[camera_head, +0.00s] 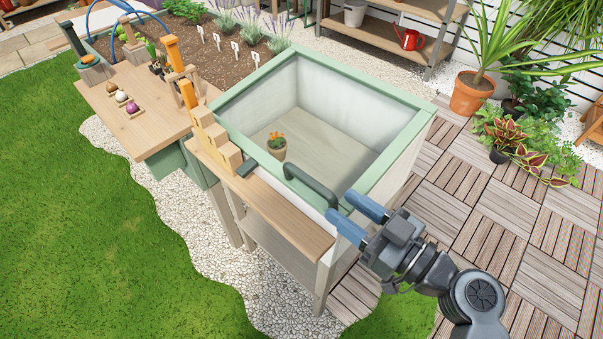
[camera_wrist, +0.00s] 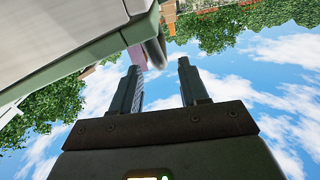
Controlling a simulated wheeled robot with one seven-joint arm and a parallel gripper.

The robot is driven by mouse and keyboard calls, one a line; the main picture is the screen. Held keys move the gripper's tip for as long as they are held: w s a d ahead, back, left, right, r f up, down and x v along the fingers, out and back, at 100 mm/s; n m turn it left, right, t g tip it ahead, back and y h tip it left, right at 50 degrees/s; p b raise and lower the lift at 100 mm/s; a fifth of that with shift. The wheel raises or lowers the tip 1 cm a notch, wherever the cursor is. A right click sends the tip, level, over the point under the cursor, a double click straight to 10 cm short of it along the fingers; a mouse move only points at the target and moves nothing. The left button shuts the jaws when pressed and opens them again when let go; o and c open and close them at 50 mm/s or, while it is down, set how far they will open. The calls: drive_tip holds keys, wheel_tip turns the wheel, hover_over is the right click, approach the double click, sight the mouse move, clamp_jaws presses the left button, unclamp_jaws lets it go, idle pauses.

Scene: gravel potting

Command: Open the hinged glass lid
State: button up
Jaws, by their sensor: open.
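The hinged glass lid (camera_head: 402,92) has a pale green frame and lies flat on top of a white-walled box; the glass is clear and the inside shows through it. Its dark green bar handle (camera_head: 312,188) is on the front rim. My gripper (camera_head: 343,206), with blue fingers, is open and empty beside the handle's right end. In the wrist view, the handle (camera_wrist: 155,52) is just beyond the gap between my fingertips (camera_wrist: 158,68), and the lid's green frame (camera_wrist: 85,62) is at upper left. I cannot tell whether a finger touches the handle.
A small pot with orange flowers (camera_head: 277,147) stands inside the box. A wooden ledge (camera_head: 280,215) runs along the box front, with stepped wooden blocks (camera_head: 213,133) at its left. A side table (camera_head: 135,115) holds bulbs. Wooden decking (camera_head: 490,215) lies to the right.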

sight(332, 198)
drive_tip(key=p+x, duration=0.1)
drive_tip(key=x, duration=0.5)
drive_tip(key=shift+w+a+r, duration=0.1)
drive_tip(key=shift+w+a, duration=0.05)
drive_tip(key=shift+a, duration=0.1)
drive_tip(key=shift+w+a+p, duration=0.35)
drive_tip(key=shift+w+a, duration=0.1)
drive_tip(key=shift+a, duration=0.1)
drive_tip(key=shift+c, duration=0.2)
drive_tip(key=shift+s, duration=0.1)
clamp_jaws()
